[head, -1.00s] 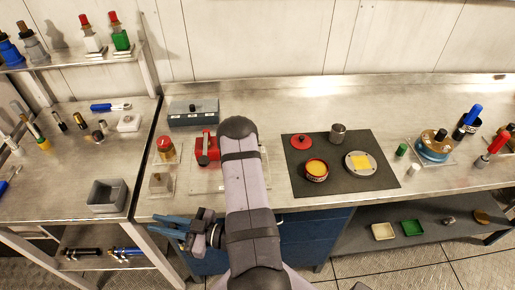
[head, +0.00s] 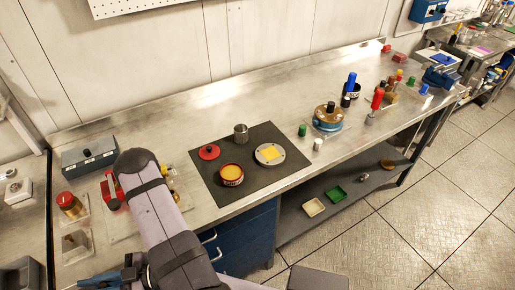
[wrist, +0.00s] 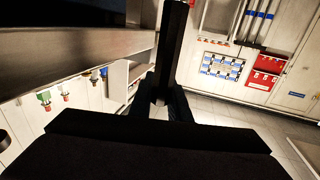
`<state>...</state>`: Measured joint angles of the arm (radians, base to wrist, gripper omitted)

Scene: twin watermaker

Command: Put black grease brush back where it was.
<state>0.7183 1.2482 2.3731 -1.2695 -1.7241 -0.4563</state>
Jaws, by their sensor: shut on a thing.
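The black grease brush (wrist: 173,45) shows in the wrist view as a long dark shaft pointing up and away from the jaws. My gripper (wrist: 170,98) is shut on its lower end. In the head view my gripper (head: 100,281) is at the bottom left, off the bench's front edge. The brush cannot be made out there. A round tin with a red rim and yellow contents (head: 231,174) stands on a dark mat (head: 222,194), with a red lid (head: 209,152) beside it.
A blue round unit (head: 328,119), a blue-handled tool (head: 351,83) and a red-handled tool (head: 376,101) stand farther right. The bench behind the mat is clear.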

